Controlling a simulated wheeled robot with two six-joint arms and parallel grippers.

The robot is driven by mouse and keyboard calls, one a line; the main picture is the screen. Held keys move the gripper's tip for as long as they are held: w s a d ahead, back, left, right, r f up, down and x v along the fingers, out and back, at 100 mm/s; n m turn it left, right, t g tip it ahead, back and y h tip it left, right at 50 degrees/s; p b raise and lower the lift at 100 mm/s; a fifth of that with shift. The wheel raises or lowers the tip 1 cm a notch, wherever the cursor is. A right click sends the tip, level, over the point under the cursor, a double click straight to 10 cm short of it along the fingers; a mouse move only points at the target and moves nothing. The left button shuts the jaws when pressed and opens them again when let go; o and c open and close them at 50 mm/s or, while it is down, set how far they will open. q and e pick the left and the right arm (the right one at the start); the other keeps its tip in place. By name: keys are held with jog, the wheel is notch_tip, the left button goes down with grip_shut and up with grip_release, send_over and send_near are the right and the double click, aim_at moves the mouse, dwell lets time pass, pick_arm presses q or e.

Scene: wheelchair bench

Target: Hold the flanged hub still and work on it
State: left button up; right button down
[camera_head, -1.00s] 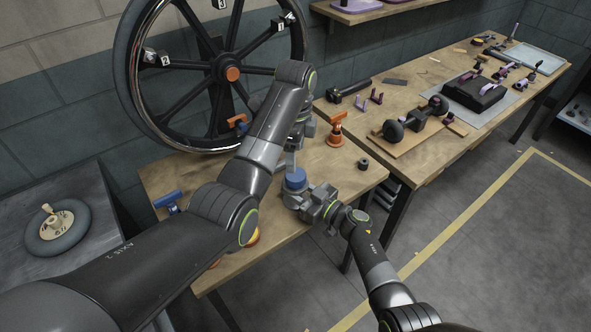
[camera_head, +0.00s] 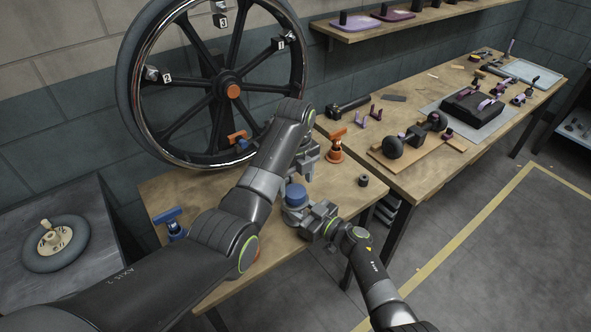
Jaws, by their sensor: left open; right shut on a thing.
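The flanged hub, which I take to be the round piece with a blue top (camera_head: 295,194), is upright at the front bench's right part. My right gripper (camera_head: 299,214) comes in from the lower right and is shut on it, low on its side. The jaws' contact is small and partly hidden. My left gripper (camera_head: 305,168) is open, just above and behind the blue top, with a small gap visible. Its fingers are hard to make out against its grey body.
A large spoked wheel (camera_head: 234,91) stands behind the bench (camera_head: 225,284). An orange-topped stand (camera_head: 335,148) and a small dark ring (camera_head: 363,180) are right of the hub. A small wheel (camera_head: 54,243) lies on the grey table.

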aim_at(295, 191)
pick_arm(q)
jog(key=shift+f, duration=1.75)
